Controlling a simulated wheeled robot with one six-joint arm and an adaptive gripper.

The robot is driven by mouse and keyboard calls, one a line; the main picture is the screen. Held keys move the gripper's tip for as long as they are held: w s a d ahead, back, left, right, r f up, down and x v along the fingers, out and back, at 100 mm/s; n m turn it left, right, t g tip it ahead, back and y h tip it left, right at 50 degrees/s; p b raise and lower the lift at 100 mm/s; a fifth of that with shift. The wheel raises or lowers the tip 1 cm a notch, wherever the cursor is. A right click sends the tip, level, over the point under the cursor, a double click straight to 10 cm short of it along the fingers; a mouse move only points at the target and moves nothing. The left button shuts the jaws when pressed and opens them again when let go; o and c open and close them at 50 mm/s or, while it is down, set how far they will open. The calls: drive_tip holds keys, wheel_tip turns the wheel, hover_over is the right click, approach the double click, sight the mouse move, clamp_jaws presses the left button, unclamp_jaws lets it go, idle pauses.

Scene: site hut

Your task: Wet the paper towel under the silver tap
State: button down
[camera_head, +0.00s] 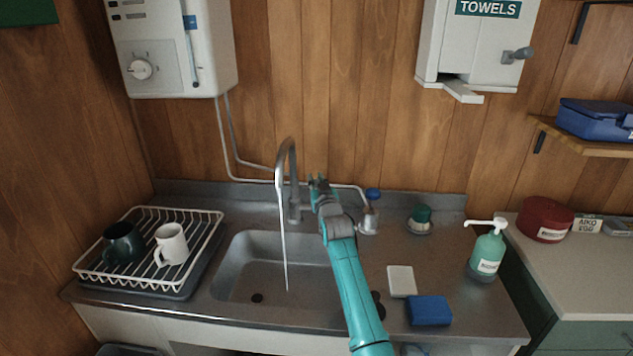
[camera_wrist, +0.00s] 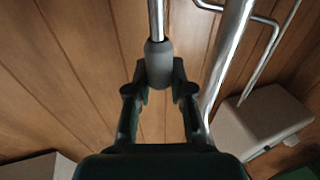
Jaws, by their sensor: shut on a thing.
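The silver tap (camera_head: 289,160) arches over the sink basin (camera_head: 250,262), and a thin stream of water falls from its spout. My gripper (camera_head: 318,183) is just right of the tap. In the wrist view my gripper (camera_wrist: 159,88) is shut on a grey grip (camera_wrist: 158,64) on a thin silver rod, which looks like the tap's lever. The tap's spout (camera_wrist: 228,60) shows beside it. No paper towel is in my gripper. A flat white square (camera_head: 401,281) lies on the counter right of the basin; I cannot tell whether it is a paper towel.
A towel dispenser (camera_head: 470,50) and a water heater (camera_head: 175,45) hang on the wall. A dish rack (camera_head: 150,250) with two mugs stands left. Blue-topped (camera_head: 371,205) and green-topped (camera_head: 420,218) fittings, a blue sponge (camera_head: 429,310) and a soap bottle (camera_head: 487,252) are right.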

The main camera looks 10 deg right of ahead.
drive_tip(key=shift+s+t, duration=0.3)
drive_tip(key=shift+a, duration=0.1)
drive_tip(key=c, duration=1)
unclamp_jaws()
drive_tip(key=s+f, duration=0.1)
drive_tip(key=s, duration=1.1)
drive_tip(key=shift+f, duration=0.3)
